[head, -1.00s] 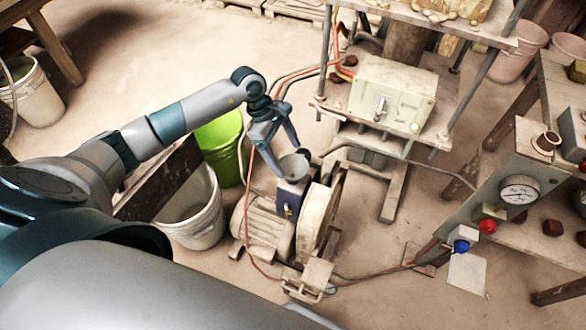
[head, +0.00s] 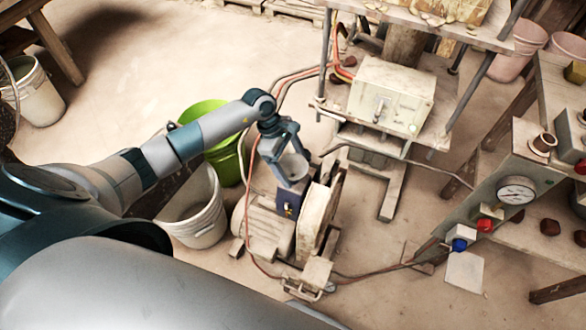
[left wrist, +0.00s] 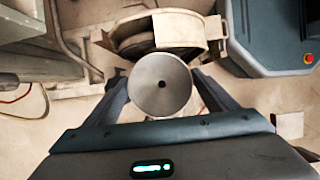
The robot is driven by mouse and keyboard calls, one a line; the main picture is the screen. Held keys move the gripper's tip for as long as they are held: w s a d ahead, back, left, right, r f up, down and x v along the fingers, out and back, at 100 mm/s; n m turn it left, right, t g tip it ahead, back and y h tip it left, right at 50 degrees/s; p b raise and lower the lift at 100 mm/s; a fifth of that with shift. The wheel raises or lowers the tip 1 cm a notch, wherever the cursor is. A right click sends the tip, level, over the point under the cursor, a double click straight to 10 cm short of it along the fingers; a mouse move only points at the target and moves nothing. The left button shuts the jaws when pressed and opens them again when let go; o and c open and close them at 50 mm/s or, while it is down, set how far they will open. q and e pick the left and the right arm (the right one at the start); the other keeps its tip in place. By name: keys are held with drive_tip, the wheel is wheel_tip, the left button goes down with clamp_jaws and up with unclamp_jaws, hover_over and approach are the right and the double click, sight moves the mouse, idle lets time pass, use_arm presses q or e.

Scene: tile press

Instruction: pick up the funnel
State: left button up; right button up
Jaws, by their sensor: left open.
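The grey funnel (head: 293,169) sits by the small blue box (head: 289,202) on the motor and wheel machine. In the left wrist view the funnel (left wrist: 150,72) shows from above as a round bowl with a dark hole in its middle. My left gripper (head: 291,163) is open, with its fingers on either side of the funnel. In the left wrist view the left gripper (left wrist: 161,86) has one finger at each side of the bowl; contact cannot be told. The funnel's lower part is hidden. My right gripper is not in view.
The wheel (head: 318,217) stands close to the right of the funnel. A green bucket (head: 226,160) and a white bucket (head: 203,215) stand to its left. The press control box (head: 392,94) is behind, and a gauge panel (head: 517,191) is at the right.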

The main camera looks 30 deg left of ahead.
use_arm(q)
drive_tip(key=shift+f, duration=0.15)
idle(0.3)
drive_tip(key=c, duration=0.8)
